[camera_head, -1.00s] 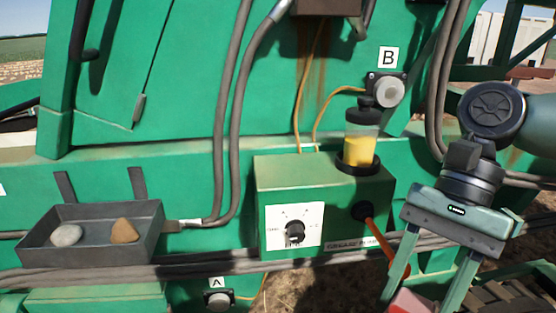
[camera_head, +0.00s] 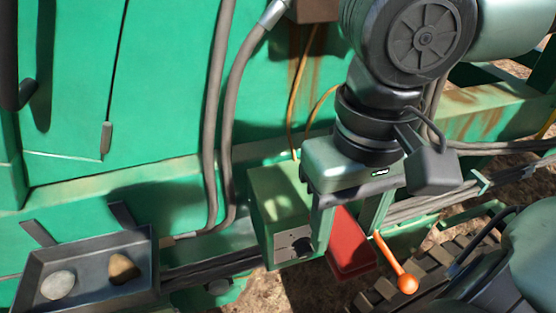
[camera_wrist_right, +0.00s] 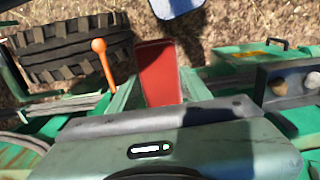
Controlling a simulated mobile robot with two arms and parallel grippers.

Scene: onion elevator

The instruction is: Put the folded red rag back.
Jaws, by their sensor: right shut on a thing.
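The rag also shows in the right wrist view (camera_wrist_right: 158,72), between the fingers and above bare ground. My left gripper is in neither view.
An orange-knobbed lever (camera_head: 391,262) sticks out close to the right of the rag. A dark metal tray (camera_head: 95,250) at the left holds a grey stone (camera_head: 58,285) and a brown stone (camera_head: 123,268). A treaded tyre (camera_wrist_right: 75,48) and hoses (camera_head: 223,120) are nearby.

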